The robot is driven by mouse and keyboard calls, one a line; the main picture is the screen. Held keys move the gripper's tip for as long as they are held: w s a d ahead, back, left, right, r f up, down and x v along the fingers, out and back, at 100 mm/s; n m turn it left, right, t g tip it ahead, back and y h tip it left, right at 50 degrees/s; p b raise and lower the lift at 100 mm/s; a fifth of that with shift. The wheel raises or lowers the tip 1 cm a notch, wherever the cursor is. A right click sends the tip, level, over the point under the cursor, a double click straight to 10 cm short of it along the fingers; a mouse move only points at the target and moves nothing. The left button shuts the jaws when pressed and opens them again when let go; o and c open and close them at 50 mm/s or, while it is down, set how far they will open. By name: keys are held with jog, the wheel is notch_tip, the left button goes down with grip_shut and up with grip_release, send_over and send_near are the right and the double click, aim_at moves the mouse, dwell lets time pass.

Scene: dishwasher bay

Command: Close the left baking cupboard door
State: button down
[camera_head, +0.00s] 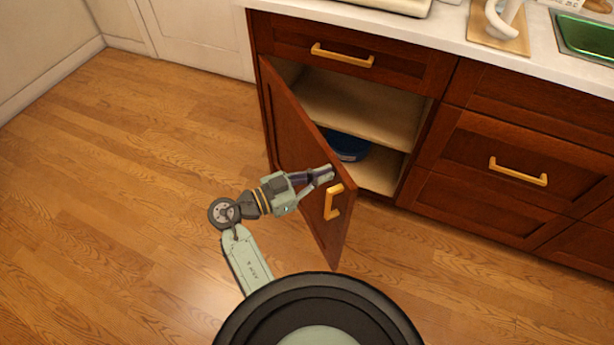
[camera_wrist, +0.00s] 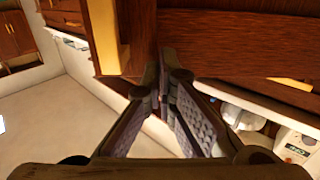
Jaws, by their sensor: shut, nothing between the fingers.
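The cupboard door (camera_head: 292,135) is dark red wood and stands open, hinged at its left edge and swung out toward me. Its gold handle (camera_head: 333,201) is near the free edge on the door's front face. My gripper (camera_head: 326,176) is shut and empty, in front of the door's outer face, just above the handle. In the wrist view the shut fingertips (camera_wrist: 161,62) are close to the door's wood (camera_wrist: 235,40); I cannot tell whether they touch it. A gold strip, likely the handle (camera_wrist: 103,35), shows beside them.
The open cupboard has a pale shelf (camera_head: 355,110) and a blue dish (camera_head: 347,146) inside. A drawer with a gold handle (camera_head: 342,55) is above it, closed. More closed drawers (camera_head: 520,155) stand to the right under the white worktop (camera_head: 440,35). The wooden floor at left is clear.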

jog(key=shift+w+d, duration=0.1)
jog(key=shift+d, duration=0.1)
jog(key=shift+w+d, duration=0.2)
jog(key=shift+d, duration=0.25)
jog(key=w+d+n+t+y+b, duration=0.4)
jog(key=w+d+b, duration=0.1)
jog(key=w+d, duration=1.6)
jog(key=shift+w+t+b, duration=0.3)
jog(key=shift+w+t, duration=0.1)
jog(key=shift+w, duration=0.3)
jog(key=shift+s+f, duration=0.1)
jog(key=shift+s, duration=0.05)
